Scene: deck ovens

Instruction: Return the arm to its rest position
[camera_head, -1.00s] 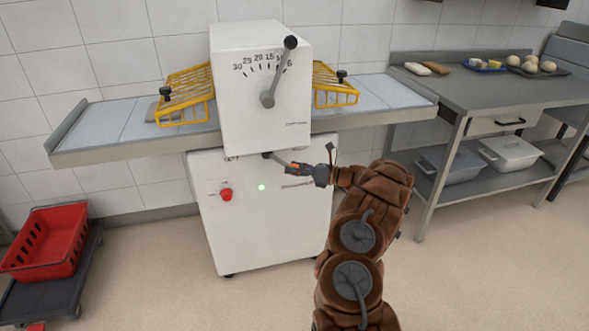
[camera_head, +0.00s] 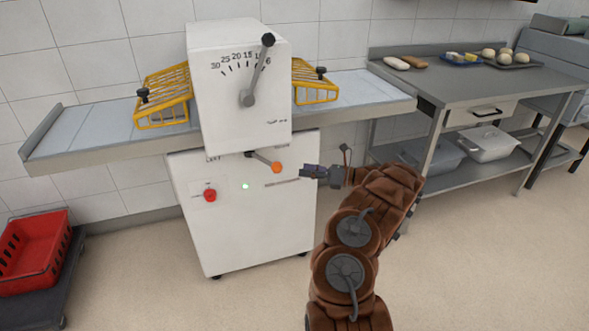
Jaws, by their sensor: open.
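My gripper (camera_head: 306,171) is open and empty at the end of my brown-sleeved arm. It is in front of the right side of the white dough sheeter (camera_head: 245,110), a little right of a short lever with an orange knob (camera_head: 277,168). The gripper and the knob look apart. The arm rises from the bottom of the view and bends left toward the machine. The fingertips are small and dark here.
The sheeter has a thickness dial with a handle (camera_head: 258,70), a red button (camera_head: 210,195) and yellow guards (camera_head: 163,97). A steel table (camera_head: 480,85) with bread and trays stands right. A red crate (camera_head: 32,245) sits on a dolly at left. The floor right of my arm is clear.

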